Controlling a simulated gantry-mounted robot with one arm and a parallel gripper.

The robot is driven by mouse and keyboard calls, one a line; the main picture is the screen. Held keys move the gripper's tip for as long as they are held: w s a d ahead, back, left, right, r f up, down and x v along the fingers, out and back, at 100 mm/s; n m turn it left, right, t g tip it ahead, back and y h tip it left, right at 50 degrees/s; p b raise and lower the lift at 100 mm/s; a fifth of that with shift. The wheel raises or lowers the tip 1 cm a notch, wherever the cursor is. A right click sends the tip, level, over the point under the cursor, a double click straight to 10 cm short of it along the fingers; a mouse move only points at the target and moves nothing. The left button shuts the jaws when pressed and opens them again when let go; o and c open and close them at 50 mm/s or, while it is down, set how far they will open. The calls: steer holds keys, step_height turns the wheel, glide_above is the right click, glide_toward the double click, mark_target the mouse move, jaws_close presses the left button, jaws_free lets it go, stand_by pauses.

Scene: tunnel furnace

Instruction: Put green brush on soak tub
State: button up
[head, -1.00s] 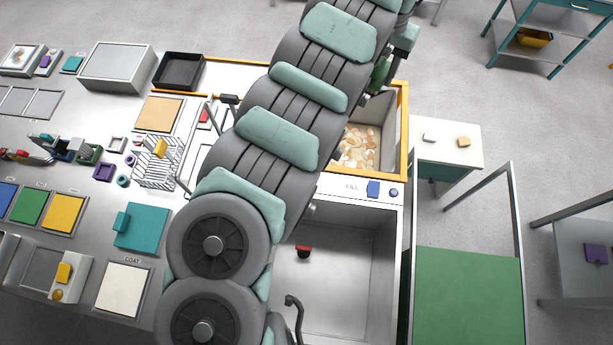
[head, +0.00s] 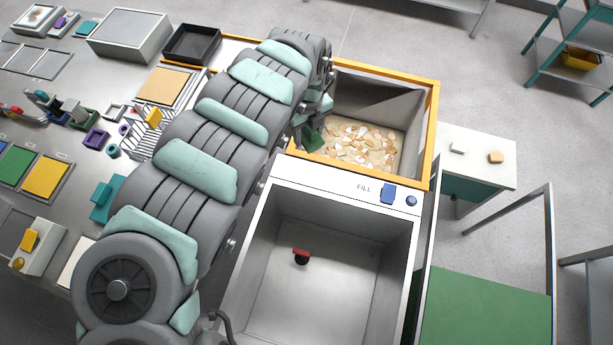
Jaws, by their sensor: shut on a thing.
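My gripper (head: 317,122) is at the end of my arm, partly hidden by it, at the left inside edge of the orange-rimmed bin. It is shut on the green brush (head: 313,139), which shows as a small dark green piece over or just inside the bin's left part. I cannot tell whether the brush touches the pale chips. The deep grey basin (head: 340,270) in front, below the FILL label, appears to be the soak tub. It is open, with a small red-topped black piece (head: 301,256) inside.
The orange-rimmed bin (head: 433,130) holds pale chips (head: 365,145). A panel with a blue button (head: 387,194) lies between bin and basin. A white-topped cabinet (head: 478,160) and a green-topped table (head: 490,310) stand right. The crowded workbench is left.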

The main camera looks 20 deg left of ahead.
steer(key=shift+s+a+f, duration=0.1)
steer(key=shift+s+f, duration=0.05)
steer(key=shift+f, duration=0.4)
steer(key=b, duration=0.2)
glide_above(307, 173)
steer(key=shift+m, duration=0.3)
step_height(307, 173, down, 16)
steer(key=shift+r, duration=0.2)
steer(key=shift+a+f, duration=0.1)
steer(key=shift+f, duration=0.5)
step_height(307, 173, down, 2)
steer(key=shift+f, duration=0.3)
steer(key=shift+f, duration=0.1)
steer(key=shift+f, duration=0.2)
steer(key=o, duration=1.3)
steer(key=shift+r, duration=0.1)
